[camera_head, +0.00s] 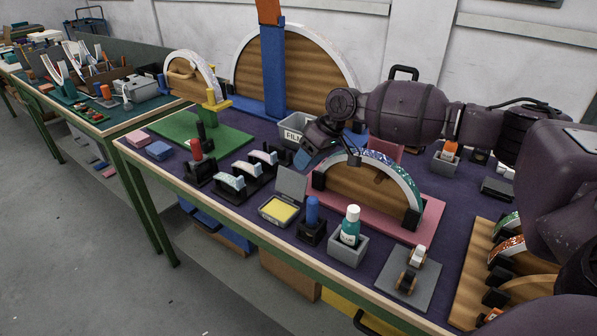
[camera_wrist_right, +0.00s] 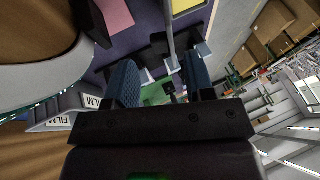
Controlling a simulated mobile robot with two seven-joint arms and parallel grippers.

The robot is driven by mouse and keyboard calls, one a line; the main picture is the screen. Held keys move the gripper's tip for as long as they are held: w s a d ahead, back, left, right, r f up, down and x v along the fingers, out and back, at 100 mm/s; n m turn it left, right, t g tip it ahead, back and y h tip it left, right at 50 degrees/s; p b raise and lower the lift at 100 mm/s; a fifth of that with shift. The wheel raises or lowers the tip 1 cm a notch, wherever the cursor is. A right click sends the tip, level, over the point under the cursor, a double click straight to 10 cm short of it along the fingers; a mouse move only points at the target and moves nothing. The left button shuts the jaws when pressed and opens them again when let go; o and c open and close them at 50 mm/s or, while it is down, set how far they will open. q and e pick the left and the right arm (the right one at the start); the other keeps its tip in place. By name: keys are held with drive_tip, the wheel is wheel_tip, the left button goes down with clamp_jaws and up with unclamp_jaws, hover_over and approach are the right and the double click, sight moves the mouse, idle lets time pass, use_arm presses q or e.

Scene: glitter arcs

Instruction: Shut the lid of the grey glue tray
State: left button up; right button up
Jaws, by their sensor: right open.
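The grey glue tray (camera_head: 266,213) stands near the front edge of the purple table, with a yellow pad (camera_head: 279,209) inside. Its grey lid (camera_head: 291,183) is raised, standing up at the tray's back side. In the right wrist view the yellow pad (camera_wrist_right: 185,5) shows at the top edge, and the lid (camera_wrist_right: 170,38) looks like a thin upright strip beyond the fingers. My right gripper (camera_head: 304,157) is open and empty, above and behind the lid, apart from it. Its two blue fingers (camera_wrist_right: 161,82) show in the wrist view. My left gripper is not in view.
A wooden arch on a pink base (camera_head: 432,222) stands right of the tray. A blue-topped holder (camera_head: 312,213) and a teal bottle (camera_head: 350,228) are close on the right. Black holders with small arcs (camera_head: 229,183) stand left. A FILM bin (camera_head: 293,133) is behind.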

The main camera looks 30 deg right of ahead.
sight(293, 182)
drive_tip(key=shift+b+x, duration=0.3)
drive_tip(key=shift+x, duration=1.85)
drive_tip(key=shift+r, duration=0.1)
clamp_jaws()
